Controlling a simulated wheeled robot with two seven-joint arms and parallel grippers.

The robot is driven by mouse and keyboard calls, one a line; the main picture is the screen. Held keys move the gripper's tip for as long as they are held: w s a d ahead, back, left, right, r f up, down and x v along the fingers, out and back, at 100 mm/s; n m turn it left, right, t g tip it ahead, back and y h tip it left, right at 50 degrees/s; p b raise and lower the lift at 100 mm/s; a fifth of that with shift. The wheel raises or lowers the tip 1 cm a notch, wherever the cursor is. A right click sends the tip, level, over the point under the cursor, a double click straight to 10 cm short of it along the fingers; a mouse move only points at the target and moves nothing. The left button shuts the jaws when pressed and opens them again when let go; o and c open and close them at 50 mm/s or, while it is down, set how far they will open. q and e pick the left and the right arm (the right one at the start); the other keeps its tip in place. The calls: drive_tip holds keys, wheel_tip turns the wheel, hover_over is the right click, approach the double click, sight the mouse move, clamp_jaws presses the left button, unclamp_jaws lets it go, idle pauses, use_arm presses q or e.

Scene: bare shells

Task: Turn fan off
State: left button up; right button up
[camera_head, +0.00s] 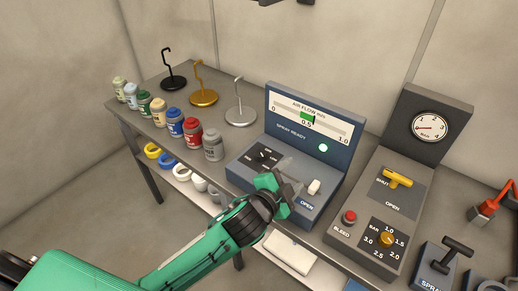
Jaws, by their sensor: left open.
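The blue-grey control box (308,137) stands on the bench, with an air flow gauge (307,118) on its upright face. The gauge needle is near 0.5, and a green lamp (323,147) beside the words "SPRAY READY" is lit. A black rotary switch (263,156) sits on the left of its sloped front; its small labels are hard to read. A white lever or knob (314,187) sits on the right above "OPEN". My left gripper (290,180) is open and empty in front of the sloped panel, between the two controls, partly covering it. My right gripper is out of view.
To the right, a grey box carries a pressure dial (430,126), yellow handle (397,179), red button (349,217) and yellow knob (386,239). Several paint jars (176,122) and hook stands (204,97) stand left. A red lever (488,207) is far right.

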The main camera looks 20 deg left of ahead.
use_arm(q)
drive_tip(key=w+d+r+m+g+h, duration=0.1)
drive_tip(key=d+r+m+g+h, duration=0.3)
drive_tip(key=d+m+h, duration=0.55)
drive_tip(key=w+d+r+m+g+h, duration=0.25)
drive_tip(key=d+r+m+h, duration=0.2)
drive_tip(key=m, duration=1.05)
drive_tip(key=m+g+y, duration=0.9)
drive_tip(key=m+y, duration=0.5)
drive_tip(key=m, duration=0.3)
approach(261, 153)
drive_tip(key=shift+n, duration=0.25)
drive_tip(key=p+x, duration=0.4)
drive_tip(key=x, duration=0.3)
drive_tip(key=shift+d+f+p, duration=0.1)
drive_tip(key=shift+f+p, duration=0.2)
drive_tip(key=shift+f, duration=0.05)
drive_tip(key=shift+d+f, duration=0.15)
drive_tip(key=shift+f, duration=0.3)
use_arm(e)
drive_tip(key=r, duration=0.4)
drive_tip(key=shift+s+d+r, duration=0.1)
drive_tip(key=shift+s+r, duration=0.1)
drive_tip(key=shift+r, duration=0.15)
use_arm(q)
drive_tip(key=shift+c, duration=0.2)
